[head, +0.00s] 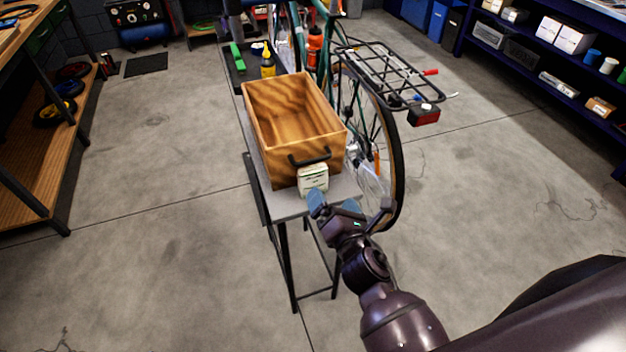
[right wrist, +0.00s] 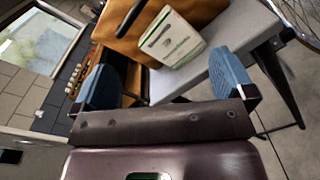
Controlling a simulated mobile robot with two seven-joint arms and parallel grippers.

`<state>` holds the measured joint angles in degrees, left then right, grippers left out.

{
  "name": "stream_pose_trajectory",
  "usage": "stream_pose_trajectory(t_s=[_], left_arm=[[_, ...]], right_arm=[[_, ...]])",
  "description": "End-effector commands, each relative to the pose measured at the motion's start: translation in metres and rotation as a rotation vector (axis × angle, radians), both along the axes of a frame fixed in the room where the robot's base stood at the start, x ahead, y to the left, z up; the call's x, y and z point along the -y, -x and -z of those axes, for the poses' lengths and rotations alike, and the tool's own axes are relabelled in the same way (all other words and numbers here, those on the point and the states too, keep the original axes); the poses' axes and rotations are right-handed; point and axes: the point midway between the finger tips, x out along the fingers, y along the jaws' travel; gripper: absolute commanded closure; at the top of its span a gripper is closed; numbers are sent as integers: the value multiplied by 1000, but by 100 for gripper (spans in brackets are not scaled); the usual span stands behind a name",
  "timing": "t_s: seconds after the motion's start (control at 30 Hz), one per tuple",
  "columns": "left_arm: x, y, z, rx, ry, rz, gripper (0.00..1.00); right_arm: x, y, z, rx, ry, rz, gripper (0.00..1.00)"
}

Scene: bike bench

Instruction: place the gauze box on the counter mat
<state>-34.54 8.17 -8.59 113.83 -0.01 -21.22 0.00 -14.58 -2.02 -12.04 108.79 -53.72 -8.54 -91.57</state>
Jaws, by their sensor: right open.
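The gauze box (head: 313,178), small and whitish with dark green print, is at the near end of the grey bench top (head: 286,205), right by the front of a wooden drawer box. It also shows in the right wrist view (right wrist: 174,40), ahead of the fingers. My right gripper (head: 335,205) is open and empty, its blue-padded fingers just on the near side of the gauze box. The box is not between the pads. A dark flat surface (head: 236,79) lies at the bench's far end; I cannot tell whether it is the counter mat. My left gripper is out of view.
The open wooden drawer box (head: 260,130) with a black handle (head: 309,158) fills most of the bench top. A yellow bottle (head: 268,66) and a green item (head: 237,57) stand beyond it. A bicycle with a rear rack (head: 385,72) is close on the right.

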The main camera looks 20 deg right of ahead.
Motion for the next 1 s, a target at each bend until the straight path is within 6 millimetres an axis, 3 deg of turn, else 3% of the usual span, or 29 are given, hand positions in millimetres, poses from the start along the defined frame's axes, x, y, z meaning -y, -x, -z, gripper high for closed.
stream_pose_trajectory(t_s=[0.2, 0.33, 0.53, 0.8, 1.0], left_arm=[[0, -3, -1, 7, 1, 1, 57], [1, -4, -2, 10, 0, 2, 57], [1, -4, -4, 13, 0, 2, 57], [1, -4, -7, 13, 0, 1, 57], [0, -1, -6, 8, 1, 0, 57]], right_arm=[[-4, 0, -2, 33, 463, -33, 0], [-5, 0, -3, 44, 613, -42, 0], [-6, -5, -4, 47, 690, -43, 0], [-7, -40, -4, 48, 689, -43, 0], [-8, -55, -3, 45, 686, -43, 0]])
